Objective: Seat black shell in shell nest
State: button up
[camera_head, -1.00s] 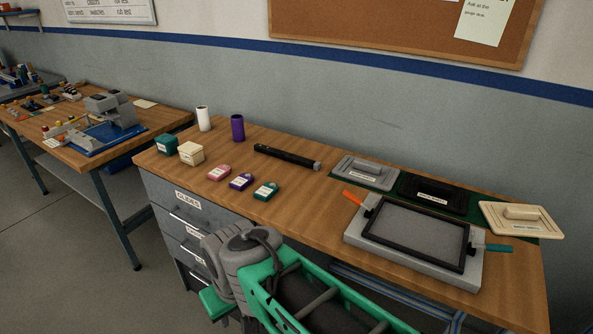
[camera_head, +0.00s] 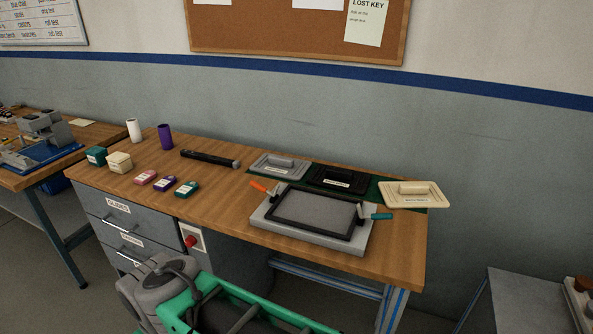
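The black shell (camera_head: 339,177) lies flat on a dark green mat (camera_head: 374,190) at the back right of the wooden workbench. It sits between a grey shell (camera_head: 279,165) and a cream shell (camera_head: 412,193). In front of it is a light grey fixture (camera_head: 308,233) with a black-framed, empty-looking recess (camera_head: 312,211), which looks like the shell nest. The fixture has an orange-handled clamp (camera_head: 262,187) at its left and a teal-handled clamp (camera_head: 379,216) at its right.
The wooden bench (camera_head: 240,208) also bears a black bar-shaped tool (camera_head: 209,159), small coloured boxes, and white and purple cylinders. Labelled drawers (camera_head: 115,215) and a red button (camera_head: 190,241) are below. A grey table (camera_head: 525,300) stands at the lower right.

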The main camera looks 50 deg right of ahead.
aim_at(320, 217)
jog(key=z, duration=0.8)
jog(key=i, duration=0.3)
